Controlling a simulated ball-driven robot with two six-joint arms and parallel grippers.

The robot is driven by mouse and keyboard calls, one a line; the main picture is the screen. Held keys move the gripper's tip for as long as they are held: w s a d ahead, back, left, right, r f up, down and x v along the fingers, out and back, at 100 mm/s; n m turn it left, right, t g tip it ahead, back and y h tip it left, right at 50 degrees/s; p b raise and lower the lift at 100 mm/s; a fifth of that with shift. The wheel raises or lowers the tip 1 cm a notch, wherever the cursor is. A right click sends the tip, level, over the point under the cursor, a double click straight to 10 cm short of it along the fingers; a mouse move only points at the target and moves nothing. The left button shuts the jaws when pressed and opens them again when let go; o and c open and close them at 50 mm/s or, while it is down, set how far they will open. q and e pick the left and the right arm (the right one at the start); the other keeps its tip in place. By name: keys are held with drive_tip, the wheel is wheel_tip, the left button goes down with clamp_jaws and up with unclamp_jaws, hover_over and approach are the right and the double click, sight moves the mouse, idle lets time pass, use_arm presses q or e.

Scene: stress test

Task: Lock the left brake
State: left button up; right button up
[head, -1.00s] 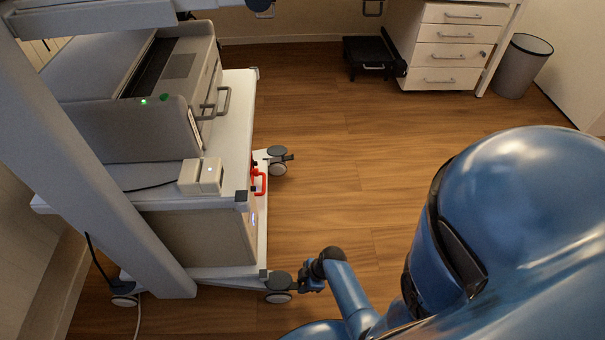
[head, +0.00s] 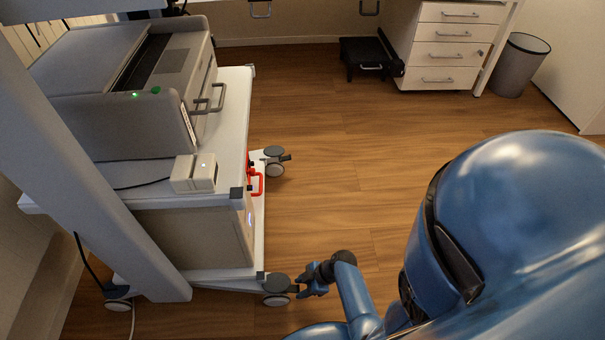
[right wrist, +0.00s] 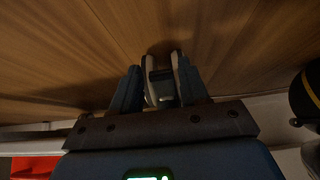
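The white cart (head: 216,273) stands at the left with grey casters. Its near front caster (head: 276,287) is at the cart's near corner; its far front caster (head: 274,160) has a dark lever pointing right. My right gripper (head: 303,286) is low over the floor, just right of the near caster. In the right wrist view, my right gripper (right wrist: 160,84) has its fingers apart, with a dark and light grey caster part (right wrist: 162,86) seen between them. I cannot tell whether they touch it, nor the brake lever's position. My left gripper is out of view.
A grey machine (head: 125,125) and a small white box (head: 195,174) stand on the cart. A red handle (head: 257,182) sticks out from its side. A drawer unit (head: 448,50), black step (head: 368,58) and bin (head: 519,65) are at the back. The wood floor between is clear.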

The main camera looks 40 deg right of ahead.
drive_tip(key=shift+o, duration=0.7)
drive_tip(key=shift+s+d+r+p, duration=0.15)
drive_tip(key=shift+d+r+p, duration=0.1)
drive_tip(key=shift+r+p, duration=0.2)
drive_tip(key=p+v, duration=0.5)
drive_tip(key=v, duration=0.4)
drive_tip(key=shift+r, duration=0.35)
drive_tip(key=shift+d, duration=0.2)
